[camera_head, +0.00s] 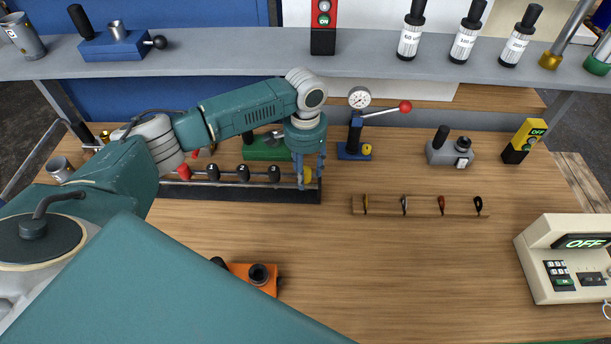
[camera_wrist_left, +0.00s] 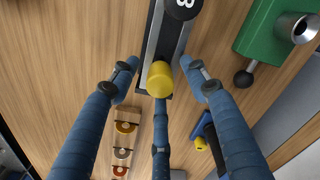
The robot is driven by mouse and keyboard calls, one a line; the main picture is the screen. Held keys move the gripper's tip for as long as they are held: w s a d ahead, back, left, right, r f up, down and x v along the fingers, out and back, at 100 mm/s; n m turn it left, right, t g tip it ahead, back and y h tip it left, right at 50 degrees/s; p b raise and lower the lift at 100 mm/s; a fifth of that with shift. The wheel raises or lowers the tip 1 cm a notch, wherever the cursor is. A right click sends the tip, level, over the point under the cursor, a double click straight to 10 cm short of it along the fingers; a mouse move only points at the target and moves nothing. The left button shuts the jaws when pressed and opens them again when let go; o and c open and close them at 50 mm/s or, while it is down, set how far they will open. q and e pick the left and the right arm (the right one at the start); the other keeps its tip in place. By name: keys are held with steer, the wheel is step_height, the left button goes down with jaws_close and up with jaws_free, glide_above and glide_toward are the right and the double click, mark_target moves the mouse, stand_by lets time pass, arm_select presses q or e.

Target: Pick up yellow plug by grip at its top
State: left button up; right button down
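The yellow plug (camera_head: 308,174) stands at the right end of a dark rack (camera_head: 225,196), partly hidden by the fingers. In the left wrist view the yellow plug (camera_wrist_left: 160,78) sits near the centre, with its round top towards the camera. My left gripper (camera_head: 311,180) is above and around the plug, pointing down. In the left wrist view its three blue fingers (camera_wrist_left: 160,82) are spread around the plug, with gaps on both sides; the lower finger is close to it, and contact cannot be told. My right gripper is not in view.
A red plug (camera_head: 184,172) and black plugs (camera_head: 243,173) share the rack. A green block (camera_head: 265,150) is behind; a blue lever press (camera_head: 354,140) is close right. A wooden strip (camera_head: 420,207), an orange block (camera_head: 256,276) and a beige console (camera_head: 548,285) are nearby. The front middle is clear.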

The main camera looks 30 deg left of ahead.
arm_select(q)
jaws_close()
